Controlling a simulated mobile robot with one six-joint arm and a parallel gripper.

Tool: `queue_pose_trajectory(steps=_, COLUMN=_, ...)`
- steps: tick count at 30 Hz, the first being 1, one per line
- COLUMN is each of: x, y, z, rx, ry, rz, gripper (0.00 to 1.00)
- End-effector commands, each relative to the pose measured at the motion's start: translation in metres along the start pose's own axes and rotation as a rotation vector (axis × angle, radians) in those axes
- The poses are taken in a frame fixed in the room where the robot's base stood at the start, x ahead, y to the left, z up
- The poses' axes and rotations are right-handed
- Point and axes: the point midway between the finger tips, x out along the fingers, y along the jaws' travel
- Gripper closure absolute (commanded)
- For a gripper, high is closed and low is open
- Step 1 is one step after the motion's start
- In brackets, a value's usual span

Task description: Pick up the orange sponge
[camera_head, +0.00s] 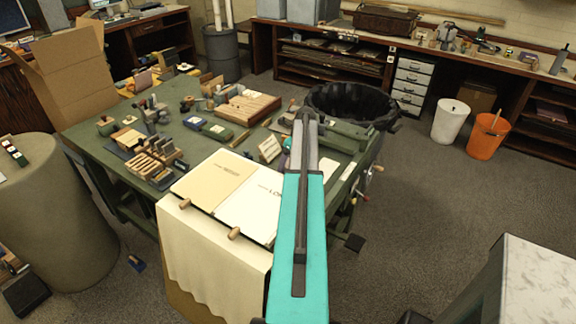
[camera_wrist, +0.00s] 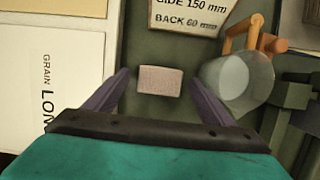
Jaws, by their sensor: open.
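A small pinkish-tan block (camera_wrist: 160,80) with a speckled face lies on the green table top in the wrist view. It is the only sponge-like thing I make out, but it looks more pink than orange. My gripper (camera_wrist: 160,76) is open, with one purple-grey finger on each side of the block and a gap to each. The fingers do not visibly touch it. In the head view my teal arm covers this spot, so the block and the fingertips are hidden there.
A clear round cup (camera_wrist: 238,80) stands close to the right finger, with an orange wooden piece (camera_wrist: 255,40) behind it. A lettered sign (camera_wrist: 190,12) lies beyond the block. A white sheet (camera_wrist: 50,75) is on the left. The green table (camera_head: 95,135) holds several tools and blocks.

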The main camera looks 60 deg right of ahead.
Motion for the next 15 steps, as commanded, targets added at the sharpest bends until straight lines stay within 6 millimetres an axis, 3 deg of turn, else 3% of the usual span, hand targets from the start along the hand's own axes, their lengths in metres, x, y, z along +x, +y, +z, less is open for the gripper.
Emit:
queue_pose_trajectory(steps=11, x=-0.0004, y=-0.0003, z=-0.0005, rx=0.001, ry=0.000, rz=0.000, gripper=0.23)
queue_pose_trajectory(steps=15, x=-0.0005, y=-0.0003, z=-0.0006, rx=0.001, ry=0.000, rz=0.000, gripper=0.44)
